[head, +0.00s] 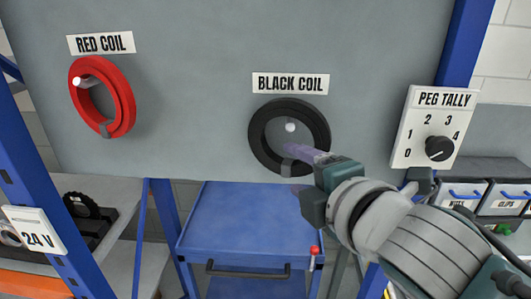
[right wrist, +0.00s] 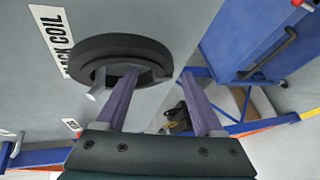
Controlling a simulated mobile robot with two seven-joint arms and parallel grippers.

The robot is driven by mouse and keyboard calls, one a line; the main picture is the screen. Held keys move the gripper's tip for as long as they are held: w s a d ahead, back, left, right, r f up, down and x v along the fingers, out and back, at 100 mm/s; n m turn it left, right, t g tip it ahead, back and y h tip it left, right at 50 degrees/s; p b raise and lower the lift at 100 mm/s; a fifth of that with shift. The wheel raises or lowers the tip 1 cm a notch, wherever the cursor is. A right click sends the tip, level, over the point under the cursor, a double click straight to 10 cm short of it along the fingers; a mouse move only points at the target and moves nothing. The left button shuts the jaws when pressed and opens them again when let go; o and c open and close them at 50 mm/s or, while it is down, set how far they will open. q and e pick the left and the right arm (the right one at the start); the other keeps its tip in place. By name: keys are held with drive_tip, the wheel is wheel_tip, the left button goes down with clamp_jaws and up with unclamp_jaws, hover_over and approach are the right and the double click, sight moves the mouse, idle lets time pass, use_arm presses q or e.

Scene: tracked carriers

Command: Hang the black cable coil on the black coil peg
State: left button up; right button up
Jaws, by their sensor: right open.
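The black cable coil (head: 259,151) is a thick black ring in front of the grey panel, under the BLACK COIL sign. The black coil peg (head: 290,127) shows its pale tip inside the ring's hole. In the right wrist view the coil (right wrist: 110,45) also surrounds the peg (right wrist: 97,93). I cannot tell whether the coil's inner edge rests on the peg. My right gripper (head: 295,150) is open at the coil's lower rim. In the right wrist view one finger reaches into the hole and the other is outside the ring. My left gripper is not in view.
A red coil (head: 126,98) hangs on its own peg (head: 79,82) at the left. A PEG TALLY dial (head: 440,148) is on the right. A blue cart (head: 245,225) stands below the panel, and labelled bins (head: 505,198) sit at the right.

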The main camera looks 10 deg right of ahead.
drive_tip(key=b+v, duration=0.2)
drive_tip(key=v, duration=0.7)
drive_tip(key=s+d+f+m+g+h, duration=0.1)
drive_tip(key=s+f+m+g, duration=0.25)
drive_tip(key=s+m, duration=0.25)
drive_tip(key=s+d+f+m+g, duration=0.2)
drive_tip(key=s+f+m+g, duration=0.15)
drive_tip(key=s+m, duration=0.3)
drive_tip(key=s+d+f+m+g+h, duration=0.1)
drive_tip(key=s+f+m+g, duration=0.1)
drive_tip(key=s+m+g, duration=0.35)
wheel_tip(320, 180, up, 15)
drive_tip(key=s+t+p, duration=0.1)
drive_tip(key=p, duration=1.4)
drive_tip(key=shift+p, duration=0.4)
drive_tip(key=shift+f+t, duration=0.2)
drive_tip(key=shift+t, duration=0.05)
